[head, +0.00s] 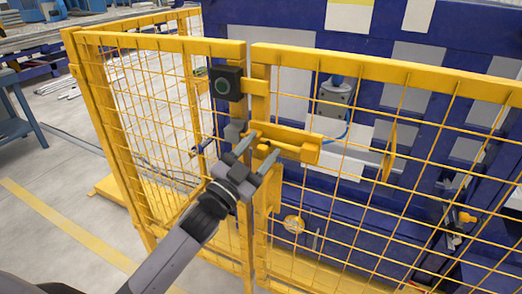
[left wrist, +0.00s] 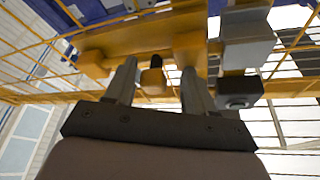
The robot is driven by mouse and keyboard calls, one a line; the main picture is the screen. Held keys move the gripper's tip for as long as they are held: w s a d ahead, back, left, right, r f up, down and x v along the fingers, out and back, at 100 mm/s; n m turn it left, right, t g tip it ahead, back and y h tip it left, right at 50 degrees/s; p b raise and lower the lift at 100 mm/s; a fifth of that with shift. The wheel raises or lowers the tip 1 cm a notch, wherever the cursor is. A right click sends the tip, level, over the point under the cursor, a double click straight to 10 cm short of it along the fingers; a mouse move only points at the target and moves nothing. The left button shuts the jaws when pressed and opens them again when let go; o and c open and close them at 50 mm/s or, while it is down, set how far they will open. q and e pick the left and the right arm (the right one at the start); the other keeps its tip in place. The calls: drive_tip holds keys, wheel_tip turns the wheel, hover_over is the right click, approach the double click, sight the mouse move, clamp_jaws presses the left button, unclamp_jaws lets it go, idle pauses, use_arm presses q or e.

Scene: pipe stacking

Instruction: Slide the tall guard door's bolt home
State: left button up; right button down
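The tall guard door (head: 390,75) is a yellow frame with wire mesh, beside a yellow fence panel (head: 150,42). The bolt's yellow housing (head: 300,146) is on the door near the post; it also spans the top of the left wrist view (left wrist: 130,40). A grey block (head: 235,132) sits left of the housing. My left gripper (head: 264,144) is at the bolt, fingers apart. In the left wrist view, a yellow knob with a dark tip (left wrist: 153,80) shows between the fingers, with gaps on both sides. How far the bolt reaches is hidden. My right gripper is out of view.
Blue machinery (head: 285,35) stands behind the mesh. A blue workbench (head: 15,110) is at far left. The floor in front of the left panel is clear, with a yellow line (head: 65,225).

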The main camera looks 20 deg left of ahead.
sight(258, 153)
use_arm(q)
drive_tip(key=shift+d, duration=0.1)
drive_tip(key=b+v, duration=0.1)
drive_tip(key=v, duration=0.4)
drive_tip(key=shift+s+f, duration=0.15)
drive_tip(key=shift+s, duration=0.2)
drive_tip(key=shift+s+a+f, duration=0.15)
drive_tip(key=shift+s+a, duration=0.2)
drive_tip(key=shift+s, duration=0.3)
drive_tip(key=s+d+f+n+g+y, duration=0.1)
drive_tip(key=s+f+n+g, duration=0.1)
drive_tip(key=s+f, duration=0.4)
drive_tip(key=s+d+f+n+g+y, duration=0.1)
drive_tip(key=s+f+g, duration=0.4)
drive_tip(key=f, duration=0.8)
drive_tip(key=s+d+f+n+g+y, duration=0.1)
drive_tip(key=s+f+n+g, duration=0.2)
drive_tip(key=s+f, duration=0.4)
wheel_tip(258, 153, down, 3)
drive_tip(key=shift+s+d+f+g, duration=0.2)
drive_tip(key=shift+s+g, duration=0.05)
drive_tip(key=shift+g, duration=0.25)
